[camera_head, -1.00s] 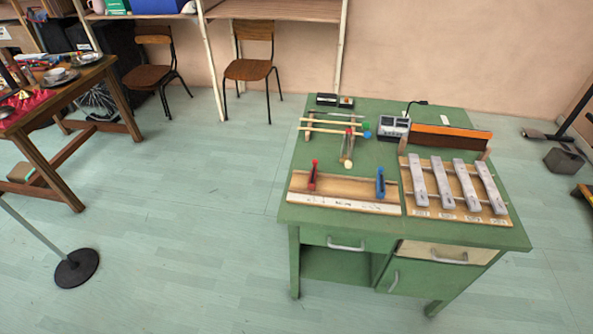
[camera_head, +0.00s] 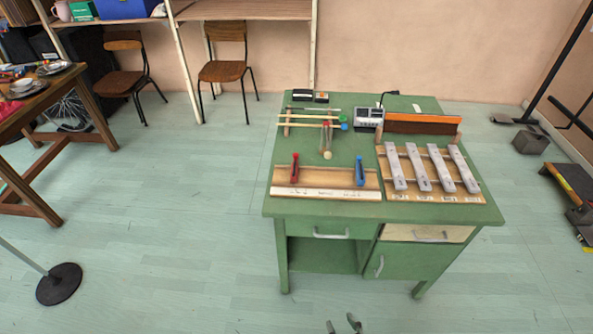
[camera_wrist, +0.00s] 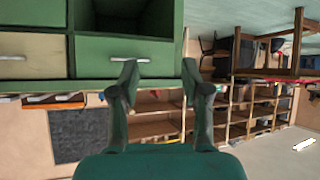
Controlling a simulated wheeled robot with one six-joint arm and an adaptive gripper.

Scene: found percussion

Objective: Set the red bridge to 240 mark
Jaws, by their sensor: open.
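The red bridge (camera_head: 295,168) stands upright near the left end of a wooden board with a white marked strip (camera_head: 325,193) along its front edge. The marks are too small to read. A blue bridge (camera_head: 360,170) stands near the board's right end. The board lies at the front left of the green desk (camera_head: 345,208). My gripper (camera_head: 344,326) shows only its fingertips at the bottom edge of the head view, in front of and apart from the desk. In the wrist view my gripper (camera_wrist: 158,75) is open and empty, facing the desk's drawer fronts.
Grey metal bars (camera_head: 433,168) on a wooden frame lie right of the board. Mallets (camera_head: 310,122), a grey device (camera_head: 368,117) and an orange-topped strip (camera_head: 423,124) lie behind. A round stand base (camera_head: 59,284) is at lower left. The floor before the desk is clear.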

